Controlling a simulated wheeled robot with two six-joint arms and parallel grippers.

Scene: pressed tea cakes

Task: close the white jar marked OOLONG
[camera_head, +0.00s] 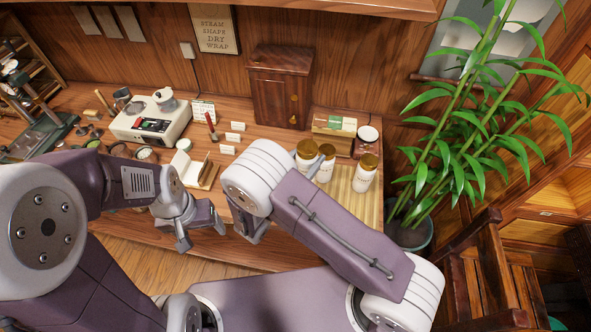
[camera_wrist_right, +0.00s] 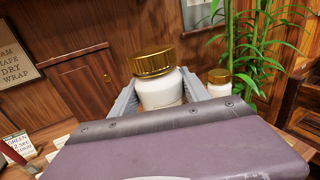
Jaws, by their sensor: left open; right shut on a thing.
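A white jar with a ribbed gold lid (camera_wrist_right: 160,92) stands between the fingers of my right gripper (camera_wrist_right: 159,86) in the right wrist view. The fingers close on its white body, and the lid sits on top. Its marking cannot be read. I cannot tell which is held or marked OOLONG. My left gripper (camera_head: 203,231) is open and empty, near the table's front edge.
A second jar (camera_wrist_right: 219,82) stands right of the held one. A wooden cabinet (camera_head: 282,87) and a box (camera_head: 334,125) stand behind. A white scale-like device (camera_head: 150,122) is at the left back. A potted bamboo (camera_head: 415,232) stands right of the table.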

